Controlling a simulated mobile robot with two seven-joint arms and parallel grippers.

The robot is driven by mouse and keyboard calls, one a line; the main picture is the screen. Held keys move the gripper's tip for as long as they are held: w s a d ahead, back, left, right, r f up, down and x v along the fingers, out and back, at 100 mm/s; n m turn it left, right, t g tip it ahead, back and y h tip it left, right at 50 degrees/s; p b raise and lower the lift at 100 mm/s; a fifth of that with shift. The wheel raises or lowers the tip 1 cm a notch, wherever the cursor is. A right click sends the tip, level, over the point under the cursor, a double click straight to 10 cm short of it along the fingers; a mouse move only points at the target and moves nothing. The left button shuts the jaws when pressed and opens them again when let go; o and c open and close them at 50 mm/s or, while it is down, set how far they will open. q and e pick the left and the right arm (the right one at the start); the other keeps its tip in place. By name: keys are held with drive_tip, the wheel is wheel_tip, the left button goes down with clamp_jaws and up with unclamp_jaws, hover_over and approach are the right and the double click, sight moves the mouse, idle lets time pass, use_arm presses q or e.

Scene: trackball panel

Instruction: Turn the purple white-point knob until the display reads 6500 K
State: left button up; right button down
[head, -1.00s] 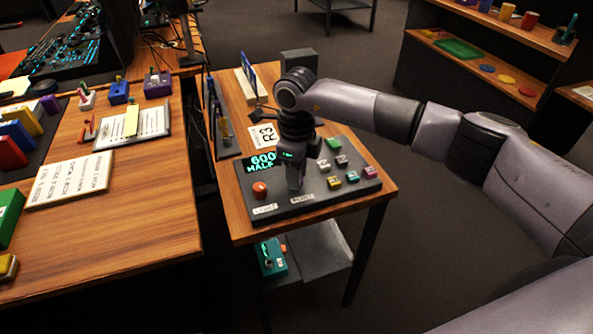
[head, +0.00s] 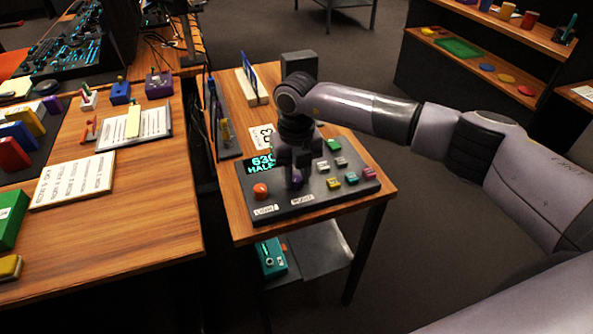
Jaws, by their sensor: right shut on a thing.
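The dark control panel (head: 312,198) lies on the small wooden table. The purple knob (head: 297,182) stands near the panel's middle, partly covered by my right gripper (head: 296,175). My right gripper points down from above and is shut on the knob. The display (head: 262,163) at the panel's back left shows cyan text. I read "630" on its top line and "HALF" below; the right side is hidden by my gripper. My left gripper is not in view.
An orange-red ball (head: 260,190) sits left of the knob. Several coloured buttons (head: 335,182) stand to its right. A dark upright board (head: 222,120) borders the table's left side. A teal box (head: 271,258) is on the lower shelf.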

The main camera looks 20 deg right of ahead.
sight(295, 178)
drive_tip(key=m+p, duration=0.1)
drive_tip(key=m, duration=0.2)
drive_tip(key=shift+r+m, duration=0.1)
drive_tip(key=shift+m, duration=0.7)
drive_tip(key=c, duration=0.8)
unclamp_jaws()
drive_tip(key=shift+c, duration=0.2)
drive_tip(key=shift+r, duration=3.55)
drive_tip(key=shift+a+f, duration=0.1)
